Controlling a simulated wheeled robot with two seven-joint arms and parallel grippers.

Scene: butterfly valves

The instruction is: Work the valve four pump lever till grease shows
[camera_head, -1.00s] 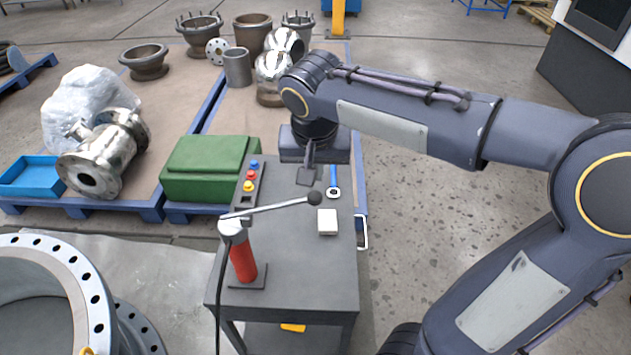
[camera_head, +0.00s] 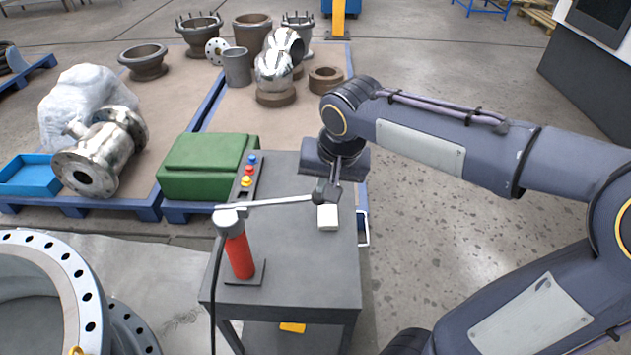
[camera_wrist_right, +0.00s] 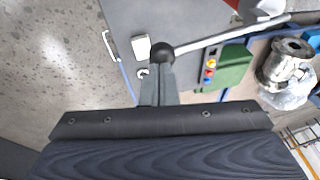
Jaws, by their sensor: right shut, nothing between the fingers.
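The red grease pump (camera_head: 239,257) stands upright on the grey cart (camera_head: 290,275), with a white head (camera_head: 229,221) on top. Its long pale lever (camera_head: 270,203) runs right, nearly level. Its dark ball knob is largely hidden behind my right gripper in the head view, but shows in the right wrist view (camera_wrist_right: 162,53). My right gripper (camera_head: 327,190) is shut and empty, its fingertips at the knob. In the wrist view they end right beside the knob; I cannot tell whether they touch it. My left gripper is not in view. I cannot make out any grease.
A white block (camera_head: 327,217) lies just below the knob end on the cart. A button box (camera_head: 247,177) and a green case (camera_head: 205,166) are to the left. A large flanged pipe (camera_head: 50,270) stands at front left. A black hose hangs from the pump.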

